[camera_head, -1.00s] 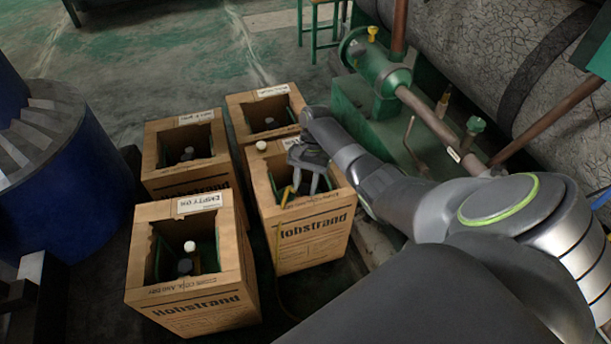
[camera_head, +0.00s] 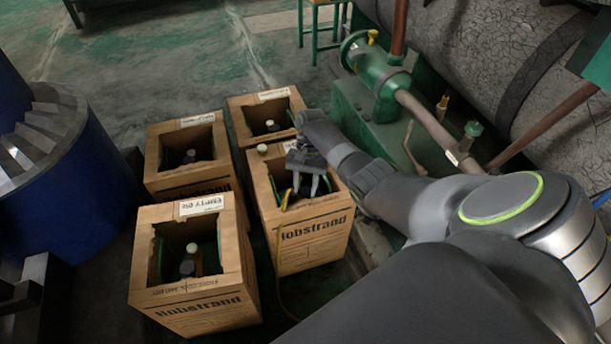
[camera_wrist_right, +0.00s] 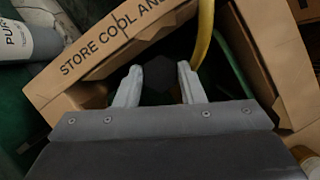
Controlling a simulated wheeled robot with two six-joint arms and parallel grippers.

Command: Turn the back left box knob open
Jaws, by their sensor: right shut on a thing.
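The back left box (camera_head: 160,162) is an open brown carton with a dark knob (camera_head: 190,156) inside. My right gripper (camera_head: 307,192) is away from it, reaching down into the front right box (camera_head: 312,238). In the right wrist view its two pale fingers (camera_wrist_right: 160,82) stand on either side of a dark, faceted knob-like piece (camera_wrist_right: 159,75) and are shut on it. The piece is poorly lit, and the fingers hide it in the head view. My left gripper is not in view.
A front left box (camera_head: 195,309) and a back right box (camera_head: 238,121) stand close by. A yellow hose (camera_head: 279,260) hangs over the front right box. Green pipework (camera_head: 378,70) is to the right, a blue drum (camera_head: 75,190) to the left.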

